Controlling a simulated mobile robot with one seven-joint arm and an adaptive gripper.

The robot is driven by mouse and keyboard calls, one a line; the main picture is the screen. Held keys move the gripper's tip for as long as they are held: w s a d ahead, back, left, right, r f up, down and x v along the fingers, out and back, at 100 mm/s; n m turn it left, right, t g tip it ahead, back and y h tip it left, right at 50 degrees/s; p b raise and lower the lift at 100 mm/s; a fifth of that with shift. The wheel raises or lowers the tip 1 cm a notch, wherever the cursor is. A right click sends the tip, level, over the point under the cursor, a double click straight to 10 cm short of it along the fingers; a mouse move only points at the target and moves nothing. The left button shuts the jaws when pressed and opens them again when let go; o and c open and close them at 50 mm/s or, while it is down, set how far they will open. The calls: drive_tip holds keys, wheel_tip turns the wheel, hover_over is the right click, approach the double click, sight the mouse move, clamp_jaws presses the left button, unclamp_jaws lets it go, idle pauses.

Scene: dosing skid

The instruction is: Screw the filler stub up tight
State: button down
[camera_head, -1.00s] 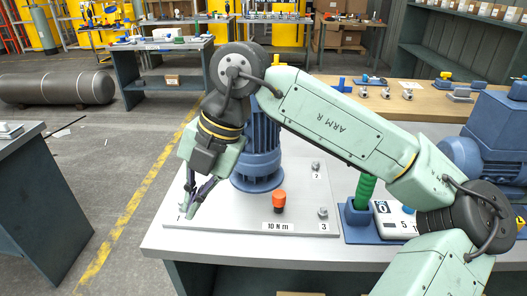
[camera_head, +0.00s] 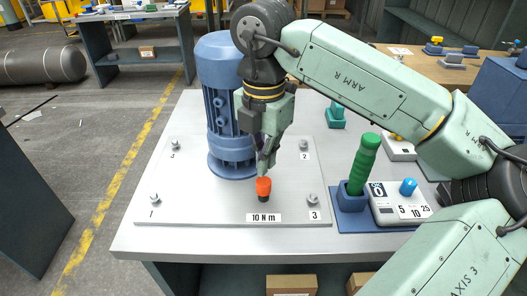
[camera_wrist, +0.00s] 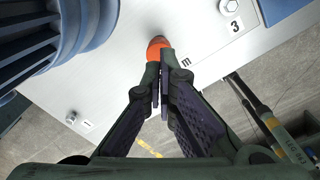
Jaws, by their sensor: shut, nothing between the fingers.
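The filler stub appears to be the small upright piece with an orange top (camera_head: 263,186) and a dark lower part, standing on the pale plate behind the "10 N m" label. The orange top also shows in the wrist view (camera_wrist: 157,44), just beyond my fingertips. My gripper (camera_head: 265,168) points down directly above the orange top, very close to it; I cannot tell whether it touches. In the wrist view, the fingertips (camera_wrist: 160,68) are together with nothing between them. Part of the orange top is hidden behind the fingertips there.
A blue ribbed motor-like unit (camera_head: 222,110) stands close behind left of my gripper. Several numbered bolts, such as bolt 3 (camera_head: 312,199), sit around the plate (camera_head: 200,205). To the right are a green-handled tool (camera_head: 365,160) in a blue holder and a device with a dial (camera_head: 400,208).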

sight(264, 182)
drive_tip(key=shift+f+b, duration=0.5)
drive_tip(key=shift+f, duration=1.05)
drive_tip(key=shift+f+b, duration=0.55)
drive_tip(key=shift+b, duration=0.1)
